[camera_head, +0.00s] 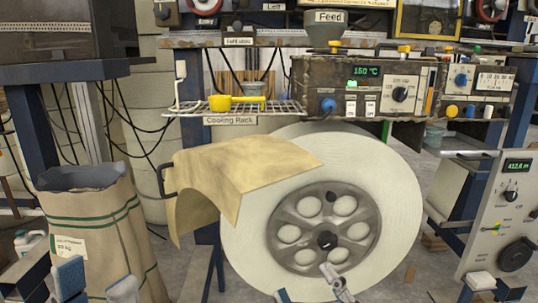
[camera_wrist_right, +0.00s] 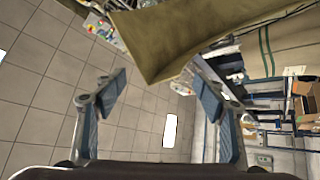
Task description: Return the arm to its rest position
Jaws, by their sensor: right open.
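My left gripper (camera_head: 95,285) is at the bottom left of the head view, its two blue-padded fingers apart, in front of the paper sack (camera_head: 90,225). Nothing shows between its pads. My right gripper (camera_head: 310,290) is at the bottom centre, below the big white reel (camera_head: 400,200). In the right wrist view, the right gripper (camera_wrist_right: 161,92) has its fingers wide apart with nothing gripped between them. The tan curved sheet-like piece (camera_head: 235,175) hangs at the left of the reel. A tan piece also shows beyond the fingers in the right wrist view (camera_wrist_right: 190,40).
The wire cooling rack (camera_head: 180,108), with a yellow scoop (camera_head: 235,102) on it, is above the tan piece. A control box (camera_head: 350,90) reading 150 °C is above the reel. Another panel (camera_head: 510,205) stands at right. Tiled floor (camera_wrist_right: 35,90) is open at left in the wrist view.

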